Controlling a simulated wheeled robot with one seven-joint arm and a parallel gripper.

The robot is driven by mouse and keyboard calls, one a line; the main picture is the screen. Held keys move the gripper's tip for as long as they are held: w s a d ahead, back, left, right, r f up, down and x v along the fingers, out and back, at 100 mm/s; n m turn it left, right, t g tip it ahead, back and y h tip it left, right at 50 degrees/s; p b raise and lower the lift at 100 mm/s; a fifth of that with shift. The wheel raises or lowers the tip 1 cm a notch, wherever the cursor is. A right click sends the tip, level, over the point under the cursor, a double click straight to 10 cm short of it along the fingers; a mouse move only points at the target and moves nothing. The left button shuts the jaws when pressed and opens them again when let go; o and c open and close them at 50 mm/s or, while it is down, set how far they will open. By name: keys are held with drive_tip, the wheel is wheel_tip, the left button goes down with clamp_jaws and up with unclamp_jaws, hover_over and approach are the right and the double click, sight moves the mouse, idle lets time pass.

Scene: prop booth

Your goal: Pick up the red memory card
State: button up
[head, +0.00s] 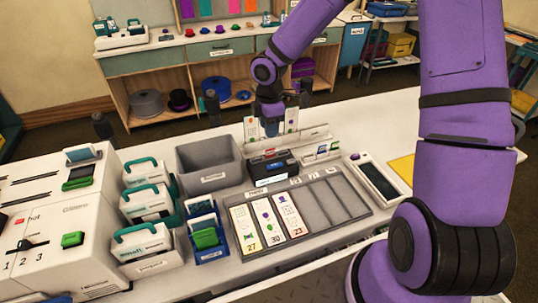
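I cannot clearly make out a red memory card. A small red patch (269,152) shows at the top of a black box (272,167) on the white table, too small to name. My gripper (271,127) points down above and behind that box, near upright white cards. Its fingertips are small and dark, so I cannot tell whether it is open or shut, or whether it holds anything. Green cards or cartridges show on the white machine (72,239) and in a blue holder (205,238) at the left.
A grey bin (209,150) stands left of the black box. A grey tray (345,195) with three printed cards lies in front. White boxes with teal handles (141,243) stand at left. A dark-screened device (379,181) lies at right. Shelves stand behind.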

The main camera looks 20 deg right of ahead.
hover_over(270, 150)
wheel_tip(270, 150, down, 5)
drive_tip(key=shift+w+d+f, duration=0.1)
drive_tip(key=shift+f, duration=1.25)
drive_tip(key=shift+w+f, duration=0.1)
drive_tip(key=shift+f, duration=1.25)
clamp_jaws()
